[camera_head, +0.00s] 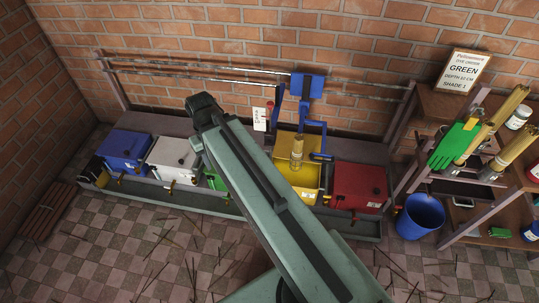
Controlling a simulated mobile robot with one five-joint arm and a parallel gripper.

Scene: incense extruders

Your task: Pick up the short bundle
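A small tan bundle (297,152) stands upright in the yellow tank (309,192) at the middle. More tan bundles lean on the rack at the right: one long bundle (508,106) reaches up and right, a shorter-looking one (473,143) sits beside a green glove, and another (514,148) leans lower right. I cannot tell for sure which is the short bundle. My arm's green link crosses the middle of the view; my gripper does not show.
Blue (125,148), white (172,156) and red (359,186) tanks stand in a row along the wall. A blue bucket (420,217) stands on the floor by the wooden rack (441,104). A sign (464,69) reads GREEN. Thin sticks litter the checkered floor.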

